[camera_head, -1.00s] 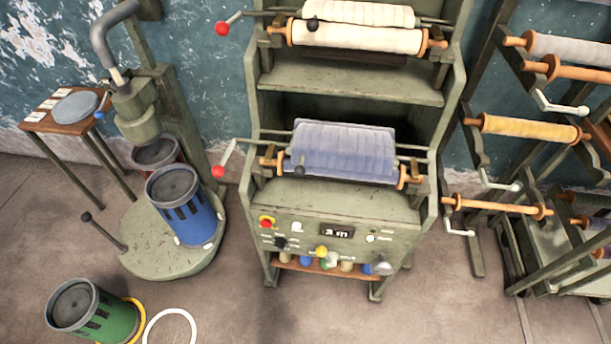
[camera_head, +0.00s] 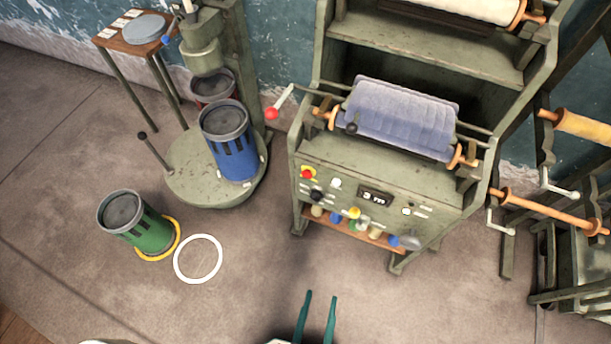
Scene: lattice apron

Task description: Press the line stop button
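The machine (camera_head: 325,150) stands right of the middle, with a control panel on its lower front. A red button on a yellow base (camera_head: 307,173) sits at the panel's upper left; it looks like a stop button, but its label is too small to read. Beside it are a white button (camera_head: 336,183), a black knob (camera_head: 317,196) and a small display (camera_head: 375,198). My gripper (camera_head: 319,297) shows at the bottom edge as two teal fingers, apart and with nothing between them. It is well below the panel in the picture and touches nothing.
A blue canister (camera_head: 233,150) stands on a round green base (camera_head: 190,185) left of the machine. A green canister (camera_head: 150,232) and a white ring (camera_head: 198,259) are on the floor. A rack with rollers (camera_head: 545,210) stands at right. The floor before the machine is clear.

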